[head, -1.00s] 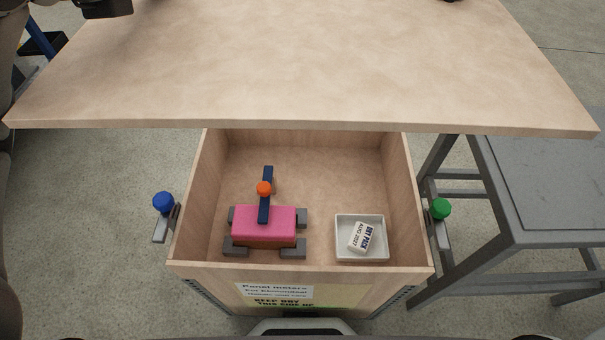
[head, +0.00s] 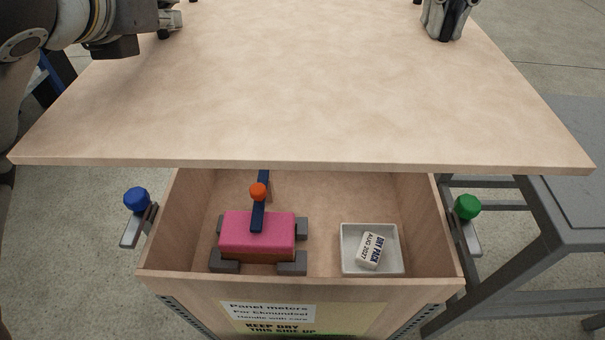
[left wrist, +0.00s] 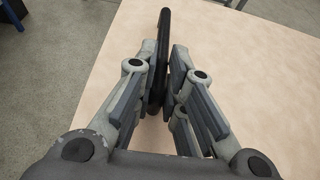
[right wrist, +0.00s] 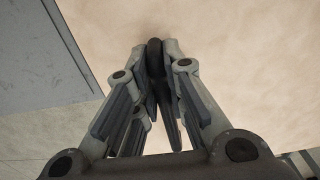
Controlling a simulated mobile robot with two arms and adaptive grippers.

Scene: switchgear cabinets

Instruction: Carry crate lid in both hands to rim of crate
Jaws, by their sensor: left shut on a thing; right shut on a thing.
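The crate lid (head: 300,105) is a broad pale wooden board, held above the far part of the crate (head: 155,275) and hiding its far rim. The crate's near part is open to view. My left gripper (head: 172,22) is shut on a dark lid handle (left wrist: 163,40) at the lid's left side. My right gripper (head: 446,28) is shut on the other dark handle (right wrist: 154,58) at the right side. In the crate are a pink block-like device (head: 257,233) with a dark blue bar and orange knob, and a white tray (head: 350,266) holding a labelled packet (head: 371,251).
A blue-knobbed latch (head: 137,200) stands out from the crate's left side and a green-knobbed one (head: 467,207) from its right. A grey metal table (head: 575,190) stands close on the right. Bare floor (head: 65,260) lies to the left.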

